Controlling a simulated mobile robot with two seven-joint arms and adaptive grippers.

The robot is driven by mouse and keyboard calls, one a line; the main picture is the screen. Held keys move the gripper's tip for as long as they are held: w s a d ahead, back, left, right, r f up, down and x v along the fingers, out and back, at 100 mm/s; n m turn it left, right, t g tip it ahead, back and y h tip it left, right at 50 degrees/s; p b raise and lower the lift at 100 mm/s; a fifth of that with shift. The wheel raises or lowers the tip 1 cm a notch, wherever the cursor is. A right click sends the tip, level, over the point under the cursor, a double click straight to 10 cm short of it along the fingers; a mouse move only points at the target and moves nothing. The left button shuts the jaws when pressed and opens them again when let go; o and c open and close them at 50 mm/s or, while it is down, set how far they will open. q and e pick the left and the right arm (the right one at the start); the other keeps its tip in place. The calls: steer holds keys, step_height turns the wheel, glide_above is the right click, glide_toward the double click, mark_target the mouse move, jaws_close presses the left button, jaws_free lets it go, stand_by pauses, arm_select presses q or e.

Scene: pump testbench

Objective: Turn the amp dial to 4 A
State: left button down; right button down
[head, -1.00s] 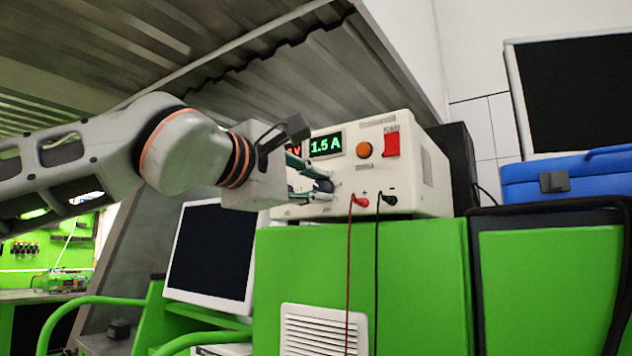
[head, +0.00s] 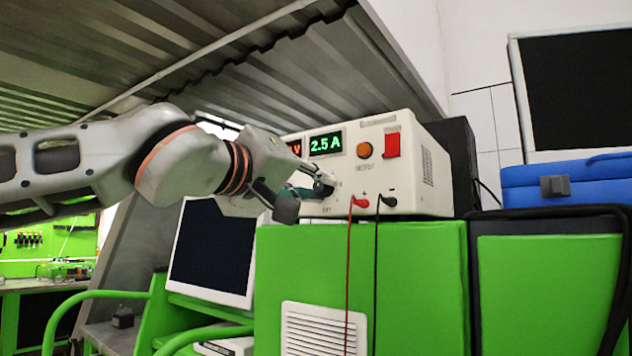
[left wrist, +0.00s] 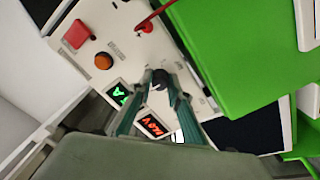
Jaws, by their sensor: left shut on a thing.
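The cream power supply (head: 405,139) stands on the green cabinet. Its green amp display (head: 326,144) reads 2.5 A in the head view. My left gripper (head: 320,188) is at the front panel below that display, shut on the dark amp dial. In the left wrist view the dial (left wrist: 159,79) sits between the two fingertips of the left gripper (left wrist: 161,88). The fingers hide most of the dial in the head view. The red voltage display (left wrist: 153,125) shows partly behind the fingers. My right gripper is not in view.
A red power switch (head: 392,145) and an orange button (head: 364,150) are right of the displays. A red lead (head: 349,260) and a black lead (head: 377,260) hang from the panel. A blue case (head: 565,178) is at right. A monitor (head: 212,250) stands below my arm.

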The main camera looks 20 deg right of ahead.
arm_select(q)
steer(key=m+p, duration=0.1)
steer(key=m, duration=0.3)
steer(key=shift+m, duration=0.3)
steer(key=m+p, duration=0.1)
steer(key=m, duration=0.2)
steer(key=shift+m, duration=0.4)
steer(key=m, duration=0.3)
steer(key=shift+p, duration=0.4)
steer(key=shift+w+m+p, duration=0.1)
steer(key=shift+m+p, duration=0.2)
steer(key=shift+m, duration=1.8)
steer(key=shift+f, duration=0.1)
steer(key=c, duration=1.9)
jaws_free()
steer(key=shift+a, duration=0.1)
